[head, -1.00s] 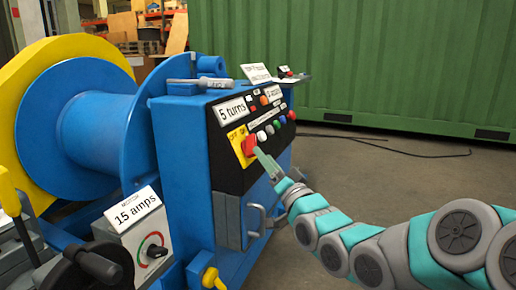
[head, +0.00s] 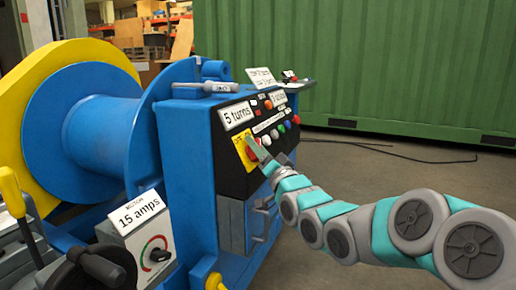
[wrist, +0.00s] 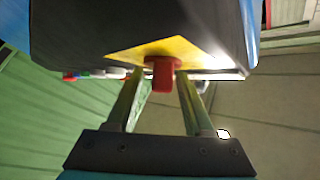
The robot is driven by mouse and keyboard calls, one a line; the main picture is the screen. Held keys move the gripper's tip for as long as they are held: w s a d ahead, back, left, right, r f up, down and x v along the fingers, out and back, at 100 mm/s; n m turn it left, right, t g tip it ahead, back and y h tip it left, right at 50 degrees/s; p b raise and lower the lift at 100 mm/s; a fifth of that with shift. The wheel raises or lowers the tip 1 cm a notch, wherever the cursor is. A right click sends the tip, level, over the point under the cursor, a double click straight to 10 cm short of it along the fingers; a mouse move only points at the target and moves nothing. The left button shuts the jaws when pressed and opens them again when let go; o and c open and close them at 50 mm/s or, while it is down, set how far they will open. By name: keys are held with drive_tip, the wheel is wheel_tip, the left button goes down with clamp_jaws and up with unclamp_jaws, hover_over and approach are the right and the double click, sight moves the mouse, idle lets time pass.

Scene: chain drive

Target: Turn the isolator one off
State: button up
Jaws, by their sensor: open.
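The isolator is a red rotary handle (wrist: 162,73) on a yellow plate (wrist: 190,50), set in the black sloped panel of the blue machine. In the head view the yellow plate (head: 240,147) shows at the panel's left end, and my gripper partly covers the red handle. My gripper (wrist: 158,80) is open, with one finger on each side of the red handle. A gap shows between each finger and the handle in the wrist view. In the head view my gripper (head: 257,150) is at the panel front.
Several coloured buttons (head: 281,128) sit right of the isolator on the panel. A metal handle (head: 262,215) sticks out below. A "15 amps" box with a black knob (head: 157,255) stands at the front left. A blue drum (head: 100,130) is behind it. Open floor lies to the right.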

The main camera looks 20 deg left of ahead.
clamp_jaws()
idle(0.3)
